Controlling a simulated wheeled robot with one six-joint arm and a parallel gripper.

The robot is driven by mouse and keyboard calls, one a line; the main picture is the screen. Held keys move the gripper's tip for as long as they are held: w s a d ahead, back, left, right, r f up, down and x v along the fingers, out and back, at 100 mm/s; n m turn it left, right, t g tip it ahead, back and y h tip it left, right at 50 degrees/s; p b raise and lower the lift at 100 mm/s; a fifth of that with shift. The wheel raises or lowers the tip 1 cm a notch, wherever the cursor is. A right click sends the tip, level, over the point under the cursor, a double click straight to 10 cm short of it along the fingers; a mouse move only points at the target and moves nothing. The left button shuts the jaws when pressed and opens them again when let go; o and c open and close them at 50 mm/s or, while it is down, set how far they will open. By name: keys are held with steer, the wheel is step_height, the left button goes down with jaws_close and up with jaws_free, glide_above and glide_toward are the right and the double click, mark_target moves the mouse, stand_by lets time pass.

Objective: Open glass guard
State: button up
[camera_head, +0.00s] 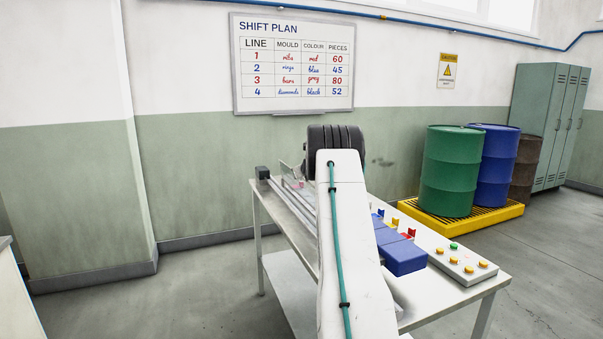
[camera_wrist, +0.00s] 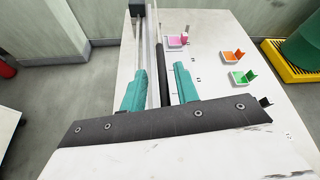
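My gripper (camera_wrist: 160,67) shows in the wrist view with its two teal fingers apart. A long dark bar (camera_wrist: 162,50) runs lengthwise between the fingers, with a gap to the right finger; I cannot tell whether the left finger touches it. A thin, pale upright panel edge, perhaps the glass guard (camera_wrist: 152,35), runs beside the bar on the left. I cannot tell whether the guard is open or closed. In the head view my arm hides the gripper and most of the gantry; only the gantry's left end (camera_head: 263,173) shows.
The white table (camera_wrist: 215,20) carries small trays with pink (camera_wrist: 176,41), orange (camera_wrist: 232,57) and green (camera_wrist: 243,77) pieces. Blue boxes (camera_head: 404,257) and a button panel (camera_head: 464,264) sit at the table's right. Drums (camera_head: 449,172) stand on a yellow pallet (camera_head: 470,222) behind.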

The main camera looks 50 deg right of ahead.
steer(key=shift+s+d, duration=0.1)
steer(key=v, duration=0.7)
steer(key=shift+s+a+r, duration=0.2)
steer(key=shift+s+a, duration=0.05)
steer(key=shift+a, duration=0.05)
stand_by(0.4)
